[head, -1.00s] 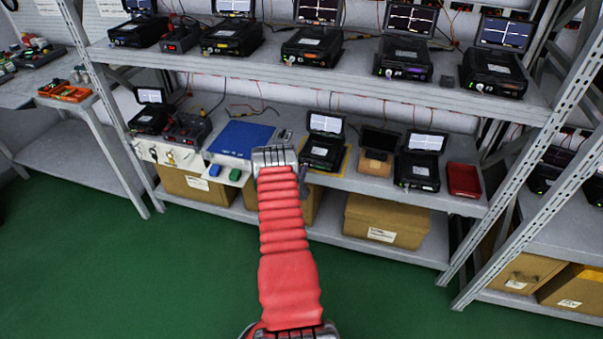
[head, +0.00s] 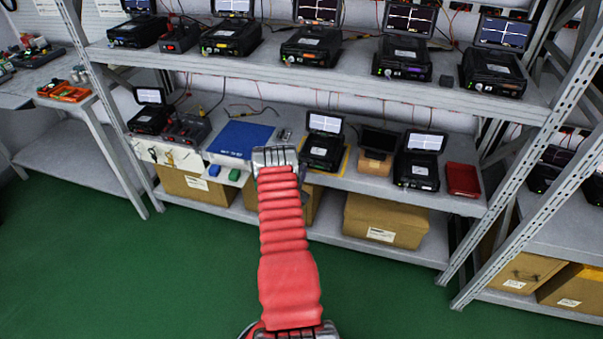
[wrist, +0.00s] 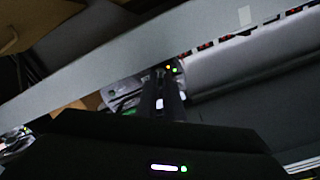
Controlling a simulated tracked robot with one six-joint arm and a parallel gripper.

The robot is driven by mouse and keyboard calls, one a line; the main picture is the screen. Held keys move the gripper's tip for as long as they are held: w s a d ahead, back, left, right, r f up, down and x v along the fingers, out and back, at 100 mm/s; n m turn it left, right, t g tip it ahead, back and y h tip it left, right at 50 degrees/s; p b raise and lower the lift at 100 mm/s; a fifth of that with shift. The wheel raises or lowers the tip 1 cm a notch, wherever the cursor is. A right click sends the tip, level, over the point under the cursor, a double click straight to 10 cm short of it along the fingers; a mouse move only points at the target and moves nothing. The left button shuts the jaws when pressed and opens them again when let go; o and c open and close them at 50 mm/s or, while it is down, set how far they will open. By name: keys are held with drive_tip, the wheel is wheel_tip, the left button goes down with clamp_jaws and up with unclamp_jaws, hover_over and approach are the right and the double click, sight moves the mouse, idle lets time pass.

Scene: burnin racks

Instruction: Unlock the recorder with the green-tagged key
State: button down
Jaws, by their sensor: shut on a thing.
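In the head view my gripper (head: 303,174) is mostly hidden behind its wrist, at the front edge of the lower shelf. It is at the left front of a black recorder (head: 322,150) with a raised lit screen, on a yellow-edged mat. In the wrist view the dark fingers (wrist: 160,96) are shut, with a small green patch beside them that fits the key's green tag (wrist: 130,109). The key's shaft and the lock are not clear. A dark case (wrist: 160,148) with white and green lights fills the bottom of that view.
A blue mat (head: 240,139) lies left of the gripper, with small blue (head: 214,170) and green (head: 234,174) pieces at its front. Right of the recorder are a brown box with a dark top (head: 376,155), another recorder (head: 419,165) and a red tray (head: 463,180). The upper shelf (head: 440,92) overhangs.

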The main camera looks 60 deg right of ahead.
drive_tip(key=shift+m, duration=1.3)
drive_tip(key=c, duration=2.3)
unclamp_jaws()
drive_tip(key=shift+o, duration=0.2)
drive_tip(key=shift+a, duration=0.15)
drive_tip(key=s+a, duration=0.1)
drive_tip(key=a, duration=1.2)
drive_tip(key=shift+s+a, duration=0.2)
drive_tip(key=shift+s, duration=0.15)
